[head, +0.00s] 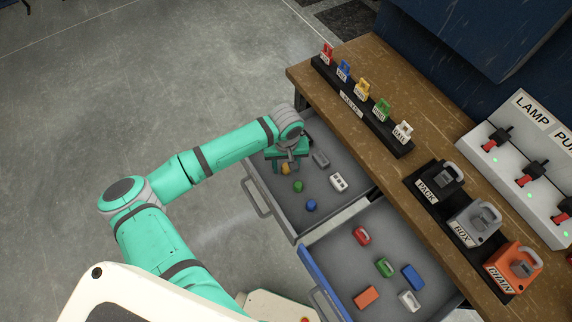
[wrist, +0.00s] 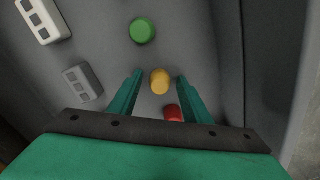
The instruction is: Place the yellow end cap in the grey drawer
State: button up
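The yellow end cap (head: 286,168) is a small round piece inside the open grey drawer (head: 262,196). In the wrist view the yellow end cap (wrist: 160,82) shows between my two teal fingers, with a gap on each side. My gripper (head: 289,164) is low over the far left part of the grey drawer. In the wrist view my gripper (wrist: 159,76) is open and holds nothing. I cannot tell how far the fingertips are above the drawer floor.
Green (head: 298,186) and blue (head: 311,205) caps, a red cap (wrist: 172,112), a grey block (head: 320,159) and a white block (head: 338,182) also lie in the grey drawer. The open blue-fronted drawer (head: 327,288) holds several coloured pieces. A wooden bench (head: 330,80) stands above both.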

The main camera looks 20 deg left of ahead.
aim_at(286, 166)
jog(key=shift+r, duration=0.1)
notch_tip(286, 166, up, 12)
dwell(0.5)
jog(key=shift+r, duration=0.1)
